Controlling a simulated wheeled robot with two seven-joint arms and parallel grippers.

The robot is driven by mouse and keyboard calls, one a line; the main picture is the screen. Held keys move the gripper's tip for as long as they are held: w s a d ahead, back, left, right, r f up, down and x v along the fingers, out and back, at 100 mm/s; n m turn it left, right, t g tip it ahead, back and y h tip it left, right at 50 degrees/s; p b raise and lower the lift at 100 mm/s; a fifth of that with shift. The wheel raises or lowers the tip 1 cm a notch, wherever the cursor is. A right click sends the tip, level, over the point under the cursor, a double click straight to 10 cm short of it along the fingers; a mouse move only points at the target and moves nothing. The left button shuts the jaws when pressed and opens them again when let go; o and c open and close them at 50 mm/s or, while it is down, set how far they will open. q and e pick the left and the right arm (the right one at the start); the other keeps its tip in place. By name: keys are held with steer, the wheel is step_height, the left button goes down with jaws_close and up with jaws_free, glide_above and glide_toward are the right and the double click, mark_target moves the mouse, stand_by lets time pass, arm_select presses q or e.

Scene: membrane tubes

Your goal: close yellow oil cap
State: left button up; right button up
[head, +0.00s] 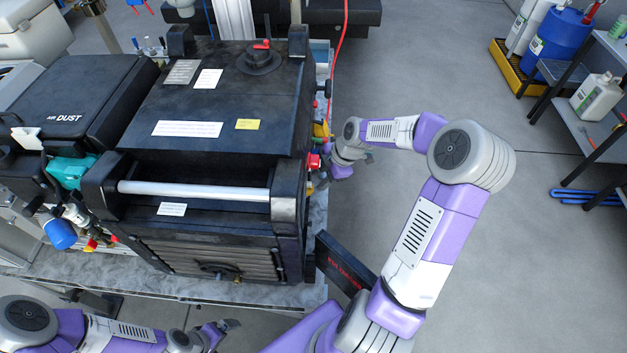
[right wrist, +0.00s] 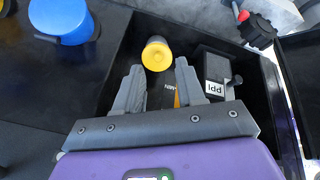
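The yellow oil cap (right wrist: 156,55) shows in the right wrist view as a round yellow cap in a dark recess. It lies just beyond my right fingertips, roughly in line with the gap between them. My right gripper (right wrist: 160,70) has its two grey fingers apart with nothing between them. In the head view my right gripper (head: 338,172) is at the right side of the black machine (head: 215,110), where a small yellow part (head: 320,130) shows, partly hidden. My left gripper (head: 222,330) is low in front of the machine, and its fingers are too small to judge.
A red part (head: 314,160) is close to my right gripper. Open floor (head: 440,90) lies right of the machine.

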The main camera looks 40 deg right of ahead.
steer(key=x, duration=0.3)
steer(key=shift+w+a+f, duration=0.1)
steer(key=shift+w+f, duration=0.1)
steer(key=shift+f, duration=0.15)
jaws_close()
